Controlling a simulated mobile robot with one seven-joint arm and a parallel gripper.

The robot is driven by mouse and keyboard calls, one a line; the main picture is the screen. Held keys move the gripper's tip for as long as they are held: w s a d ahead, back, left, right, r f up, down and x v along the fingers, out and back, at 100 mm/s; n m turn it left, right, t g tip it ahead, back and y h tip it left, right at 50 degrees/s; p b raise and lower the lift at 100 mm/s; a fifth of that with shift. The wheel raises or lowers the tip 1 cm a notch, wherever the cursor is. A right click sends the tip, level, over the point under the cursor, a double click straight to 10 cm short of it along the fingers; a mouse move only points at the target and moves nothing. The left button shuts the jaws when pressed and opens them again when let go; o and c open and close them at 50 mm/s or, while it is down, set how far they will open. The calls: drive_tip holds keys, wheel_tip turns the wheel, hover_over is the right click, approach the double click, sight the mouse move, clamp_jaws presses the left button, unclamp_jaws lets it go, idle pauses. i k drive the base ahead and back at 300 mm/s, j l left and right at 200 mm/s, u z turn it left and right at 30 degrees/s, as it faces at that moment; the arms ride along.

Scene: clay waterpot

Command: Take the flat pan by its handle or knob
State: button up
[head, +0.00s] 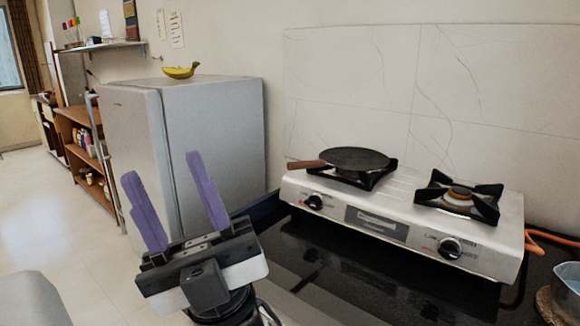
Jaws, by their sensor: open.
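The flat pan (355,158) is a dark, shallow, round pan on the left burner of a white two-burner stove. Its brown handle (306,164) points left, past the stove's left edge. My gripper (168,168) has two purple fingers, spread apart and pointing up. It is open and empty. In the picture it is to the left of the pan and lower, apart from the handle, in front of the fridge.
The stove (376,218) stands on a black glossy counter (330,275); its right burner (459,195) is bare. A fridge (205,130) with bananas (181,71) on top stands to the left. A blue pot (568,287) is at the lower right.

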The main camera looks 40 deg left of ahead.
sight(356, 158)
drive_tip(key=i+l+u, duration=0.15)
drive_tip(key=i+u, duration=0.25)
drive_tip(key=i+l+u, duration=0.15)
drive_tip(key=u, duration=0.25)
drive_tip(key=i+l+u, duration=0.2)
drive_tip(key=l+u, duration=0.2)
